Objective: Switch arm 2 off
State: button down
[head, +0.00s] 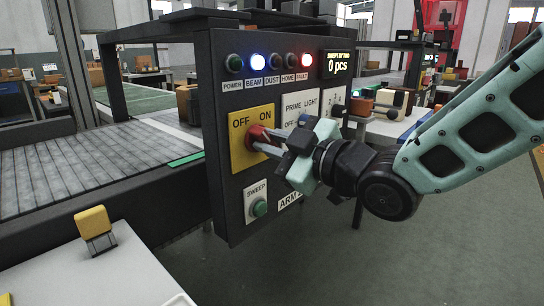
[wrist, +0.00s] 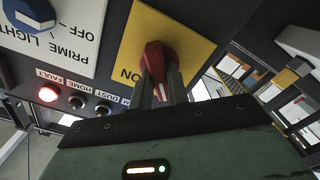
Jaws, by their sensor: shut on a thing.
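A red rotary switch (head: 260,138) sits on a yellow plate (head: 239,150) marked OFF and ON, on the left of a dark control panel (head: 232,215). A label starting with "ARM" shows low on the panel, its end hidden by my gripper. My gripper (head: 266,146) is shut on the red switch. In the wrist view, the fingers (wrist: 160,88) flank the switch (wrist: 154,58), and a white mark shows on it between them. The ON label is visible beside it; OFF is hidden there. I cannot tell the switch's exact setting.
A blue PRIME LIGHT knob (wrist: 32,14) is close to the right of the switch. A green SWEEP button (head: 259,208) is below it. The BEAM lamp (head: 257,62) is lit blue and the FAULT lamp (head: 306,61) red. A roller conveyor (head: 90,175) lies left.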

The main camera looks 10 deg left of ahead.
jog(key=shift+f+n+b, duration=0.1)
jog(key=shift+n+b, duration=0.35)
jog(key=shift+n, duration=0.05)
jog(key=c, duration=1.4)
grip_release()
jog(key=shift+o, duration=0.2)
jog(key=b+v, duration=0.4)
jog(key=v, duration=1.3)
jog(key=shift+s+d, duration=0.2)
